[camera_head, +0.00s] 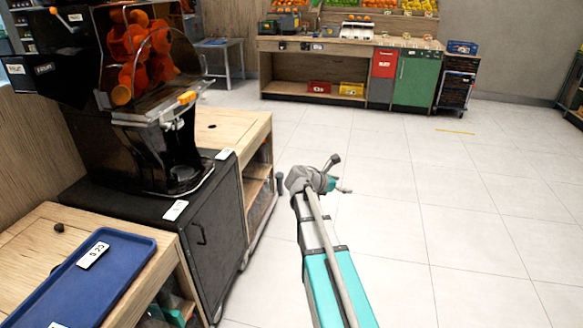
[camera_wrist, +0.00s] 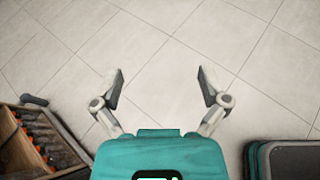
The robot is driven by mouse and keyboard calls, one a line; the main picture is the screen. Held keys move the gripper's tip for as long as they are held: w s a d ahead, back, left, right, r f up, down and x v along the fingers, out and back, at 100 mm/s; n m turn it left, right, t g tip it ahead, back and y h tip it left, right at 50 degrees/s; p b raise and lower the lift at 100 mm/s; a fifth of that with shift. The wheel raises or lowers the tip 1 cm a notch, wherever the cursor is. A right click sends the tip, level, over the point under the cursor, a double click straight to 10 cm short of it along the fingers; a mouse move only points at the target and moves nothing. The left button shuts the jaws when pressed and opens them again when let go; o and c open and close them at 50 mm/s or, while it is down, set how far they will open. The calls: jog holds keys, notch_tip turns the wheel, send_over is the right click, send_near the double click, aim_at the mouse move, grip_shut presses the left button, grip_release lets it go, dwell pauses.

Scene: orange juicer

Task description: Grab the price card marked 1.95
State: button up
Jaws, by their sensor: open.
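Several white price cards show in the head view. One card (camera_head: 92,255) lies on the blue tray (camera_head: 130,245) at the lower left; its print is too small to read surely. Another card (camera_head: 175,210) lies on the front edge of the black cabinet under the orange juicer, and a third card (camera_head: 223,154) lies farther back on that cabinet. I cannot tell which one reads 1.95. My gripper (camera_wrist: 162,88) is open and empty, with bare floor tiles between its fingers in the wrist view. In the head view it is out over the floor, right of the cabinet and apart from the cards.
The orange juicer (camera_head: 150,110) stands on the black cabinet (camera_head: 215,215). Wooden counters flank the cabinet. A fruit counter (camera_head: 345,45) stands at the back. The tiled floor (camera_head: 460,210) to the right is clear. A wooden crate (camera_wrist: 25,145) shows at the lower left in the wrist view.

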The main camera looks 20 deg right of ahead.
jog(key=s+a+r+m+y+p, duration=0.3)
jog(key=s+a+m+y+p, duration=0.1)
jog(key=a, duration=0.6)
jog(key=s+a+r+m+y+p, duration=0.4)
jog(key=s+a+m+p, duration=0.2)
jog(key=a+m+p, duration=0.2)
jog(key=s+a+r+m+g+y+p, duration=0.1)
jog(key=s+a+r+m+y+p, duration=0.2)
jog(key=a+p, duration=0.6)
jog(key=s+a+m+y, duration=0.2)
jog(key=a+m, duration=0.1)
jog(key=a, duration=0.1)
jog(key=shift+s+r, duration=0.3)
jog(key=shift+a, duration=0.1)
jog(key=c, duration=0.5)
